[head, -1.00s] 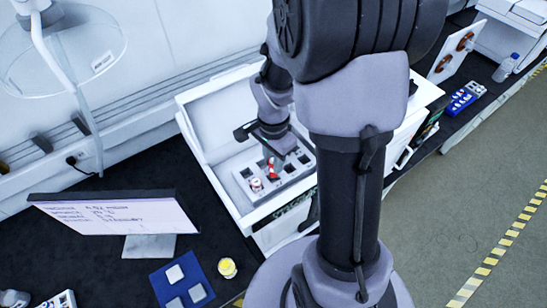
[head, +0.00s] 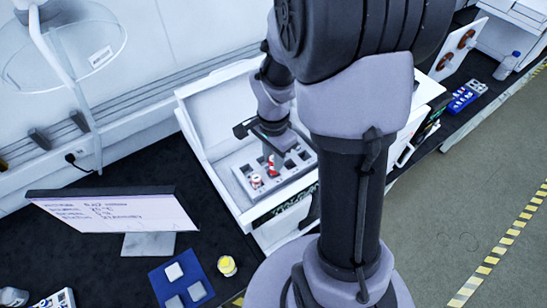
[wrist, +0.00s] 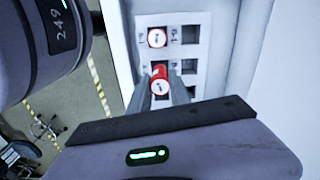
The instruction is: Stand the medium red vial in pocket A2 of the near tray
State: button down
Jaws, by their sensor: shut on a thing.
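My gripper (wrist: 162,92) is shut on a red vial (wrist: 159,80) with a pale round top, seen end-on between the two fingers in the wrist view. In the head view the held red vial (head: 272,169) shows below the gripper (head: 272,155), over the grey tray (head: 246,168). I cannot tell whether its lower end is inside a pocket. The tray (wrist: 172,50) has square pockets, and the pocket under the held vial is hidden. A second red vial with a white top (wrist: 157,38) stands in a pocket; it also shows in the head view (head: 256,181).
The tray sits in a white open-topped housing (head: 205,120) with raised walls close around it. Several pockets, such as the right-hand one (wrist: 190,34), look empty. A monitor (head: 110,212), a blue mat (head: 188,265) and a yellow-topped jar (head: 227,266) are at lower left.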

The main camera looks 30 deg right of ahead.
jog(key=shift+f+b, duration=1.3)
jog(key=shift+b, duration=0.05)
jog(key=shift+f+b, duration=0.7)
jog(key=shift+b, duration=0.05)
jog(key=shift+r, duration=0.1)
jog(key=c, duration=0.7)
grip_release()
